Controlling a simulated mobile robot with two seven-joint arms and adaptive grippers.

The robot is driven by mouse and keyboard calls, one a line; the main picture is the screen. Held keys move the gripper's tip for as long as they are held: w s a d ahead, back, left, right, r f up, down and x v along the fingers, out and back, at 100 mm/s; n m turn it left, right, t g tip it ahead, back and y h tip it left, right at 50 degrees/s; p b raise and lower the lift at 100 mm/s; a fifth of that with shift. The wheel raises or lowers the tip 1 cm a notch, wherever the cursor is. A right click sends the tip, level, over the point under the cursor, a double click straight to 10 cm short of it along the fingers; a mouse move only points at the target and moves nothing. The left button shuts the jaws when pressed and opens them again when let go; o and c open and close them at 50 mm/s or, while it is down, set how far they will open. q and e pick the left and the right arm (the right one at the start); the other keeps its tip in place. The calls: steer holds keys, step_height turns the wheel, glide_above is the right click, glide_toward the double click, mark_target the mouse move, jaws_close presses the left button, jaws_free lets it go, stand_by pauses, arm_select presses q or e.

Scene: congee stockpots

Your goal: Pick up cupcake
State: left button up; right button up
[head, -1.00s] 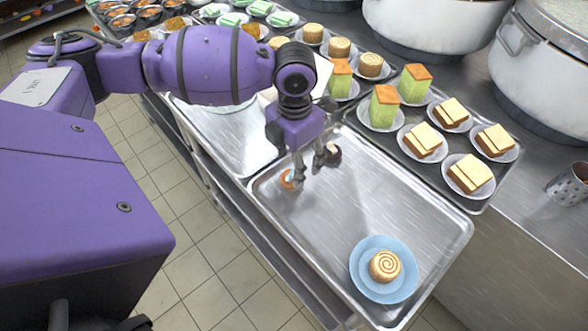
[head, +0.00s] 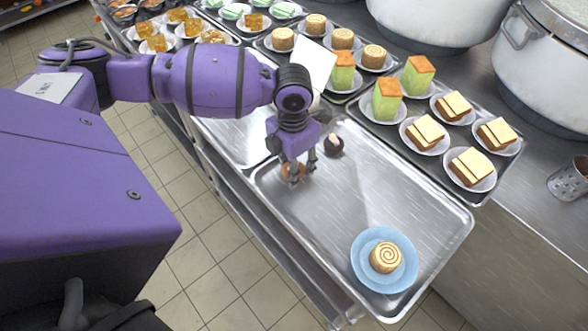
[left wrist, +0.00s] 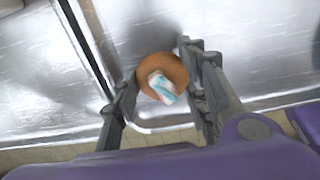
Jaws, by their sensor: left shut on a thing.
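A cupcake (head: 291,173) with an orange-brown body is at the left side of the empty part of the steel tray (head: 400,208). In the left wrist view the cupcake (left wrist: 174,67) shows a round brown top with white and blue topping. My left gripper (head: 299,172) points down and is shut on the cupcake, with a finger on either side of it. The fingers partly hide the cupcake in the head view. I cannot tell whether it is off the tray. A dark round pastry with a pale top (head: 334,146) stands just behind the gripper. My right gripper is not in view.
A blue plate with a rim (head: 366,275) holds a spiral roll (head: 386,257) at the tray's front. Plated cake slices (head: 425,132) stand on a tray behind, with large pots (head: 545,75) beyond. The tray's middle is clear.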

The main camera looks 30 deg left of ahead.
arm_select(q)
steer(key=shift+c, duration=0.4)
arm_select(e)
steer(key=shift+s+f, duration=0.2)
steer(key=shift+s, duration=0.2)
